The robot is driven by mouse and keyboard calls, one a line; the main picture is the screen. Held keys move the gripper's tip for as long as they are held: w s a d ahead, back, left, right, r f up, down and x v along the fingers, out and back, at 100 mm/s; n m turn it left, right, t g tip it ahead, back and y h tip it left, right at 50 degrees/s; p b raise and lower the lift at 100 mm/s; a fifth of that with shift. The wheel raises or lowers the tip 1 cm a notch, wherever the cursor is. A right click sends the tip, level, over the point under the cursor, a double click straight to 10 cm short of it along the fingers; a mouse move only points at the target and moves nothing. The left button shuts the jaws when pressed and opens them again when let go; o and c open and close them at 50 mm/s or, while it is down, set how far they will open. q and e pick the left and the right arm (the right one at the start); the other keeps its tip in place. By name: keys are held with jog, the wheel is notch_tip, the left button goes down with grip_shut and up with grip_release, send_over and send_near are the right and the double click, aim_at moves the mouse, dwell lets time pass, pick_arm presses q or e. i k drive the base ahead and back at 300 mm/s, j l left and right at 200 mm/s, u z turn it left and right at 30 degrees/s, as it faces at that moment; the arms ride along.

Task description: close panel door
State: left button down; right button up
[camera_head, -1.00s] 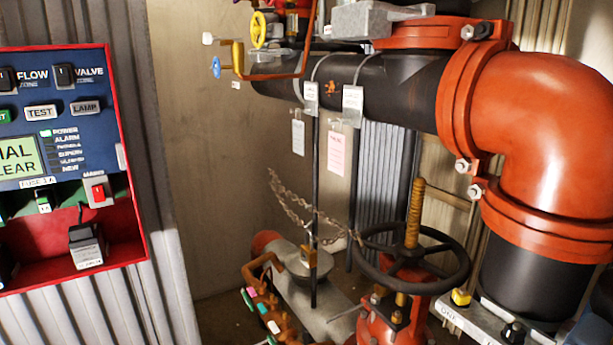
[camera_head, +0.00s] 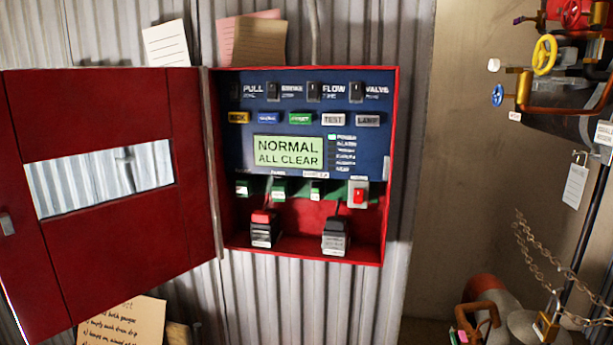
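The red panel door (camera_head: 110,255) stands wide open, swung out to the left on its hinge at the left edge of the panel box. It has a window slot (camera_head: 100,178) and a small grey latch (camera_head: 7,225) near its free edge. The red panel box (camera_head: 391,200) is on the corrugated wall, its blue face exposed. Its green screen (camera_head: 288,151) reads "NORMAL ALL CLEAR". Switches, coloured buttons and two black plug-like blocks in the lower bay show inside. Neither gripper is in view.
Paper notes (camera_head: 166,47) are fixed above the box, and a handwritten card (camera_head: 122,322) is below the door. At right are pipes with a yellow handwheel (camera_head: 544,54), a hanging chain (camera_head: 540,262) and a tag. The space before the box looks clear.

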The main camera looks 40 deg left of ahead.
aim_at(59, 273)
jog(key=u, duration=1.05)
jog(key=k+j+z, duration=0.1)
jog(key=k+j, duration=0.5)
jog(key=j, duration=0.15)
